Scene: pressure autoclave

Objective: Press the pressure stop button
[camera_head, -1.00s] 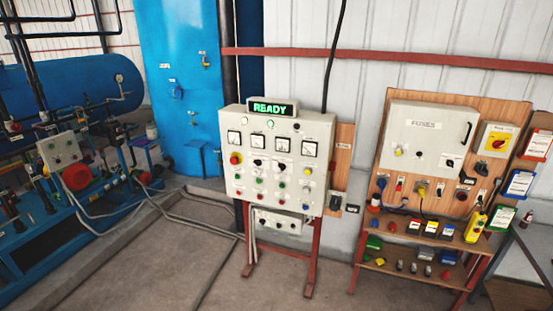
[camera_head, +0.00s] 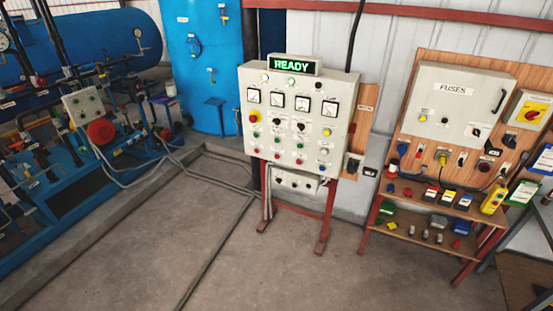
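The white control panel (camera_head: 297,128) stands on red legs in the middle of the head view. A lit green READY display (camera_head: 291,65) sits on its top. Below a row of gauges, the panel carries several coloured buttons and knobs, including a red button (camera_head: 254,116) at its left edge and a red one (camera_head: 299,161) in the lowest row. The labels are too small to read, so I cannot tell which is the pressure stop button. Neither of my grippers shows in the view.
A wooden fuse board with a white FUSES box (camera_head: 456,100) and shelves stands to the right. A blue machine with a red round part (camera_head: 100,131) is at the left, and a blue tank (camera_head: 206,60) behind. Concrete floor (camera_head: 270,275) in front is clear, with cables at left.

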